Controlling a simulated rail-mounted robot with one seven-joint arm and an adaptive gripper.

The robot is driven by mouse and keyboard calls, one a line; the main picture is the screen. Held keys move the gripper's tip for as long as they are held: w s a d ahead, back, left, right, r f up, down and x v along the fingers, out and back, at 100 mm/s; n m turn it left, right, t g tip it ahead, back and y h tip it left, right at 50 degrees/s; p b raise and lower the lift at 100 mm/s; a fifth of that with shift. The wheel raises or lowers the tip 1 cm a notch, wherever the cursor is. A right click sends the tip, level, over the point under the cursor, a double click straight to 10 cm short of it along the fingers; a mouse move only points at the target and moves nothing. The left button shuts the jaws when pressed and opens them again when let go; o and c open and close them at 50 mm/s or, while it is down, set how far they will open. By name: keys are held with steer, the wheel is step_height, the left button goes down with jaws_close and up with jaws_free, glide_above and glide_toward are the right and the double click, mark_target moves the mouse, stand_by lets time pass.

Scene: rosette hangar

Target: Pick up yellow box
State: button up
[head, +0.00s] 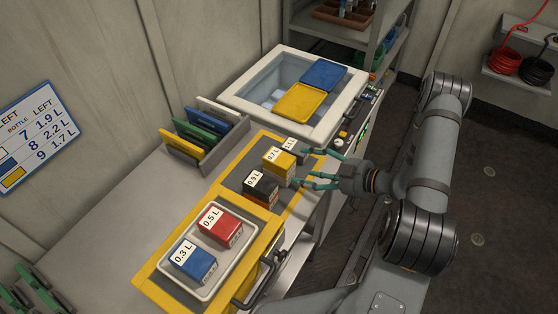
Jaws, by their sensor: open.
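The yellow box (279,160) has a white label that seems to read 0.7 L. It stands on a dark mat with a yellow border (229,184) on the bench. My gripper (316,166) has green fingers and is open just right of the yellow box. The upper finger reaches towards the white-labelled box behind it, and the lower finger lies to the right of the black box. I cannot tell whether a finger touches the yellow box. Nothing is visibly held.
A black box (261,187) stands in front of the yellow box and a white-labelled box (291,144) behind it. A tray (226,240) holds a red box (220,228) and a blue box (194,258). A rack with coloured panels (206,134) and an open-topped bin (240,96) stand beyond.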

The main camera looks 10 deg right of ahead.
mark_target(292, 166)
steer(key=p+x, duration=0.2)
steer(key=x, duration=0.3)
steer(key=shift+w+a+f, duration=0.15)
steer(key=shift+a+f, duration=0.05)
steer(key=shift+f, duration=0.1)
steer(key=shift+c, duration=1.2)
steer(key=c, duration=1)
